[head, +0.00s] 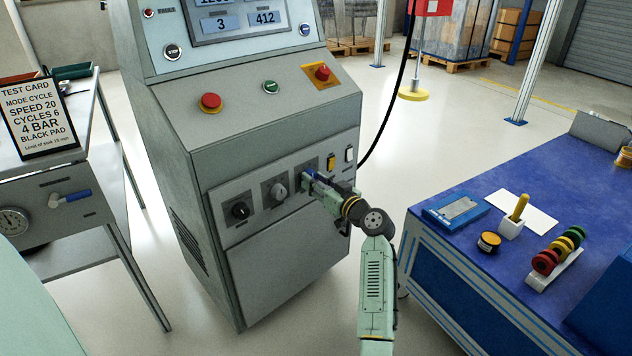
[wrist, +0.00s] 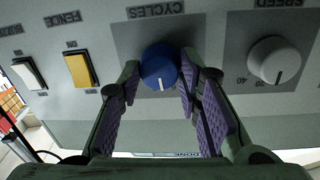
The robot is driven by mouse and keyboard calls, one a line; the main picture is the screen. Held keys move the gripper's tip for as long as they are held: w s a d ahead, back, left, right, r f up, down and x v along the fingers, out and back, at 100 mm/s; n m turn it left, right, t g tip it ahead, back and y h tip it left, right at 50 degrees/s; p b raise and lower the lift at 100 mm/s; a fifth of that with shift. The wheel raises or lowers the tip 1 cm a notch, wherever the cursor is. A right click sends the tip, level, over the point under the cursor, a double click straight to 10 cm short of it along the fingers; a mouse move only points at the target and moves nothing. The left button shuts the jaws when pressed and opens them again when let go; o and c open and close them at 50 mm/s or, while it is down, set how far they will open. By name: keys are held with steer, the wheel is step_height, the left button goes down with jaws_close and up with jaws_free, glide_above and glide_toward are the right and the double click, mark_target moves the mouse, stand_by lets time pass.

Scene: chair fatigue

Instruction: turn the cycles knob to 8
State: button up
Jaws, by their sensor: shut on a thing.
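The cycles knob (wrist: 160,62) is blue and sits on a dark grey plate under the label CYCLES, which appears upside down in the wrist view. Its white mark points toward the bottom of that picture. My gripper (wrist: 159,78) has one purple-padded finger on each side of the knob and is shut on it. In the head view my gripper (head: 312,184) reaches the front panel of the grey machine (head: 268,125) and mostly covers the knob.
The grey speed knob (wrist: 274,60) is beside it, with a yellow switch (wrist: 77,70) and a white switch (wrist: 28,73) on the other side. A black knob (head: 240,210) is further left. The test card (head: 36,113) reads CYCLES 6. A blue-topped bench (head: 590,190) stands right.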

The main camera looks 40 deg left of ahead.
steer(key=shift+m+p, duration=0.5)
steer(key=shift+m, duration=1.7)
steer(key=o, duration=1.1)
steer(key=shift+o, duration=0.2)
steer(key=v, duration=1.2)
steer(key=shift+r, duration=0.25)
